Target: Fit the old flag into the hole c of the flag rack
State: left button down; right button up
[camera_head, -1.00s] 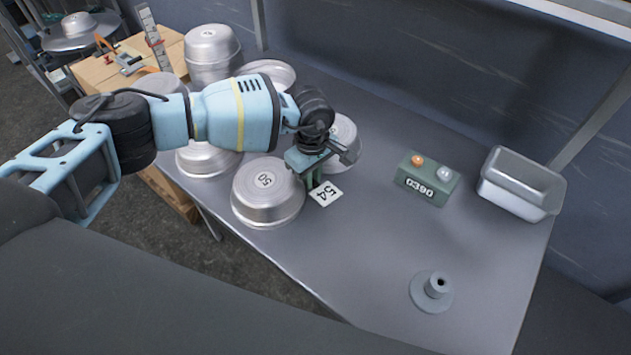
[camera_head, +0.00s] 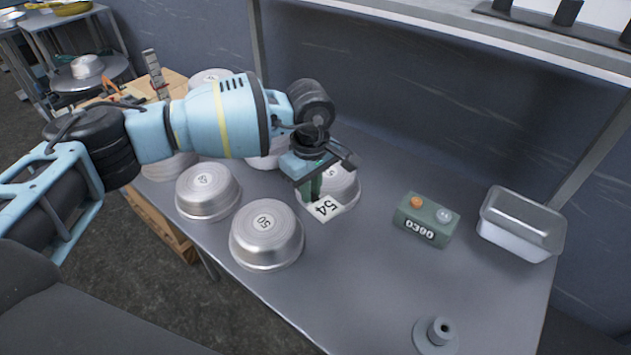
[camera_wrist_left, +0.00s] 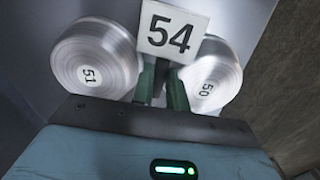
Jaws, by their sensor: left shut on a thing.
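The flag (camera_head: 326,208), a white card marked 54, is in my left gripper (camera_head: 313,188), whose green fingers are shut on it. The flag hangs tilted over the table, in front of a pan in the head view. In the left wrist view the card (camera_wrist_left: 172,32) stands beyond the fingertips (camera_wrist_left: 160,84), facing the camera. A dark rack with upright posts (camera_head: 565,12), possibly the flag rack, shows partly on the shelf at the top right; its hole letters cannot be read. My right gripper is not in view.
Upturned pans marked 50 (camera_head: 266,236) and 51 (camera_wrist_left: 88,72) stand near the flag. A green box marked 0390 (camera_head: 427,220), a metal loaf tin (camera_head: 521,223) and a grey round stand with a hole (camera_head: 437,335) are on the table (camera_head: 365,285). The table's front middle is clear.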

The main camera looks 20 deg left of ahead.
pick_arm(q)
jog(key=s+a+r+m, duration=0.1)
jog(key=s+a+m, duration=0.1)
jog(key=s+m, duration=0.4)
jog(key=s+a+r+m, duration=0.1)
jog(key=s+a+m, duration=0.2)
jog(key=s+m, duration=0.3)
jog(key=s, duration=0.4)
jog(key=shift+s+a+r, duration=0.15)
jog(key=shift+s, duration=0.25)
